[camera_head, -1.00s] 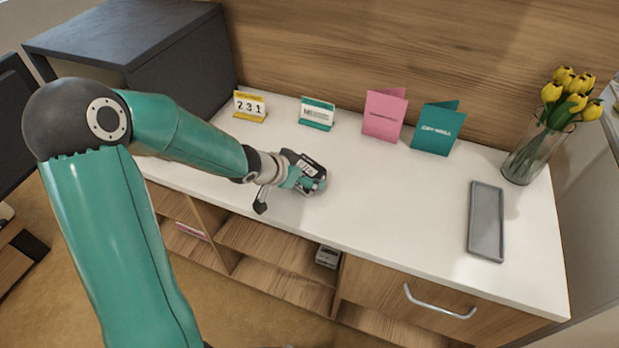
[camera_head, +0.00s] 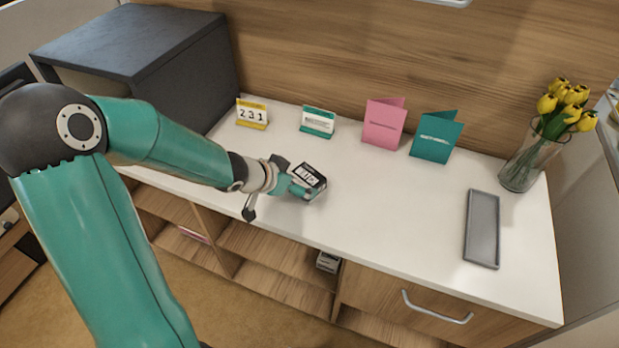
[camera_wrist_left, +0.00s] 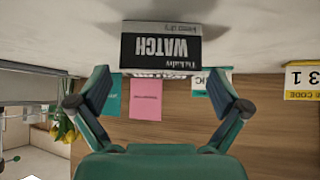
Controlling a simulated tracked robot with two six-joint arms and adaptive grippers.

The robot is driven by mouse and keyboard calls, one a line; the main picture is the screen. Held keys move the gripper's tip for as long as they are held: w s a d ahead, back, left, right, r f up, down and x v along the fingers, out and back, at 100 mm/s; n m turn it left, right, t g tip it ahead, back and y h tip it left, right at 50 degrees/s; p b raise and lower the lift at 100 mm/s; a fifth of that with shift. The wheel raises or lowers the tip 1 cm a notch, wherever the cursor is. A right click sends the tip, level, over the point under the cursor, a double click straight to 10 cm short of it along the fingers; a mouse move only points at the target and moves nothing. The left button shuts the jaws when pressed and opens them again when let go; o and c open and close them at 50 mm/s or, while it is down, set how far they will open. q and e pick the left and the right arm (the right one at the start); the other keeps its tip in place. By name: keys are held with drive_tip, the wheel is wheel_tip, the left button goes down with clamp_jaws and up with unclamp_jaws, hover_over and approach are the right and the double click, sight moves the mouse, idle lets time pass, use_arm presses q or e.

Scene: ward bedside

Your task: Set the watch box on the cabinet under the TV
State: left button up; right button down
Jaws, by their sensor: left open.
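The watch box (camera_head: 312,178) is a small black box with a white label, sitting on the white counter (camera_head: 390,215) left of its middle. In the left wrist view the watch box (camera_wrist_left: 161,46) shows upside down, with "WATCH" readable on its face. My left gripper (camera_head: 303,190) is close beside it on its left side. In the wrist view the open fingers of my left gripper (camera_wrist_left: 160,82) are spread wider than the box, which shows just past the tips, apart from them. No TV can be recognised. My right gripper is not in view.
A yellow calendar (camera_head: 252,114), a teal-and-white card stand (camera_head: 318,121), a pink card (camera_head: 384,122) and a teal card (camera_head: 436,136) stand along the back. A grey tray (camera_head: 482,230) and a vase of yellow tulips (camera_head: 535,155) are at right. The counter's middle is clear.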

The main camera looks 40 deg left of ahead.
use_arm(q)
drive_tip(key=p+v, duration=0.4)
drive_tip(key=v, duration=0.3)
drive_tip(key=shift+s+r, duration=0.2)
drive_tip(key=shift+s, duration=0.05)
